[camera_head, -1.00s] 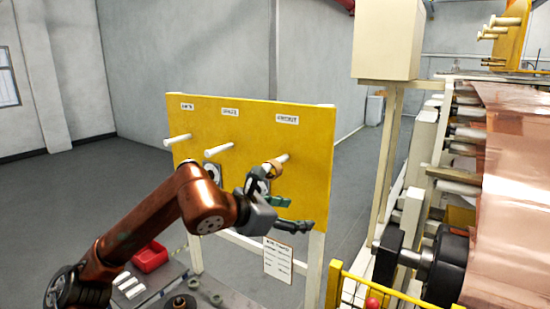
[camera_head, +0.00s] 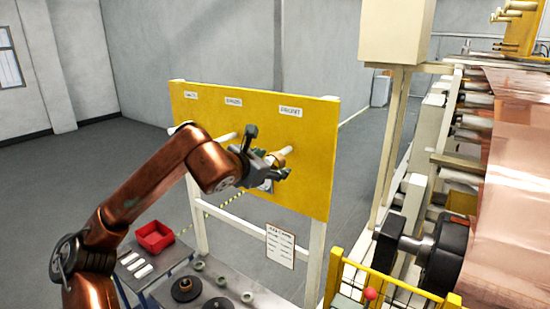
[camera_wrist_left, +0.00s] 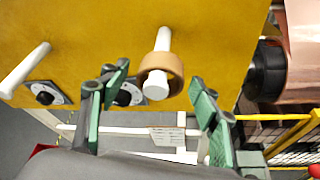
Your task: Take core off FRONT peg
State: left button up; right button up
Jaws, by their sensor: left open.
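The yellow peg board (camera_head: 310,180) carries white pegs under small labels. The FRONT peg (camera_head: 286,151) is the right one, with the tan ring-shaped core (camera_head: 271,161) around it. In the left wrist view the core (camera_wrist_left: 172,69) hangs on the white peg (camera_wrist_left: 163,40), whose end pokes through the ring. My left gripper (camera_head: 268,158) is open at the core, partly covering it in the head view. In the wrist view the green-padded fingers (camera_wrist_left: 158,98) stand apart on both sides below the core, with no touch visible. My right gripper is not in view.
Dark round discs (camera_wrist_left: 45,93) sit on the board below the pegs. A white sheet (camera_head: 280,245) hangs under the board. The copper foil machine (camera_head: 510,180) and yellow rail (camera_head: 400,285) are at right.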

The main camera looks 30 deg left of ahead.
pick_arm(q)
jog(key=shift+w, duration=0.15)
jog(key=shift+s, duration=0.2)
jog(key=shift+c, duration=1.1)
jog(key=shift+w, duration=0.1)
jog(key=c, duration=0.6)
jog(key=shift+c, duration=0.2)
jog(key=shift+r, duration=0.1)
